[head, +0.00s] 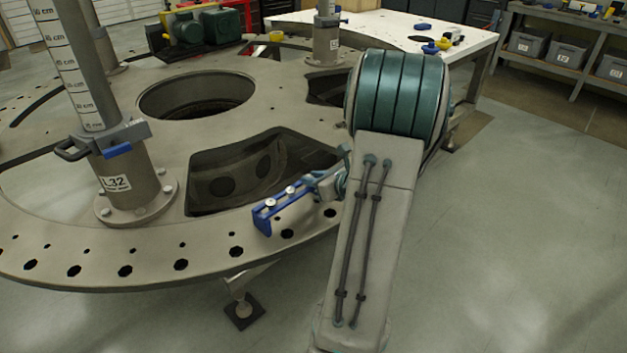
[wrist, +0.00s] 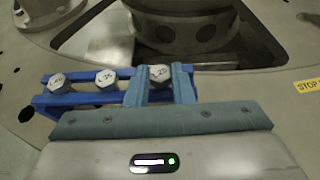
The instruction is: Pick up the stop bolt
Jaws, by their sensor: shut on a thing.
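A blue rack (wrist: 90,98) with hex-headed bolts is on the turret plate (head: 60,240), between a large cutout and the outer rim. It also shows in the head view (head: 264,222). In the wrist view a left bolt (wrist: 58,82) and a middle bolt (wrist: 105,78) stand in it with labelled heads. A third labelled bolt (wrist: 160,74), at the right, is between the teal fingers of my gripper (wrist: 160,86). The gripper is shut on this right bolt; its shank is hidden. I cannot tell whether it is lifted. The labels are too small to read surely.
A post marked L32 (head: 137,190) with a scale column stands left on the plate. Another post (head: 326,45) stands at the back. A white table (head: 400,25) is behind my arm. A yellow STOP label (wrist: 307,86) shows at the right. Floor is clear at the right.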

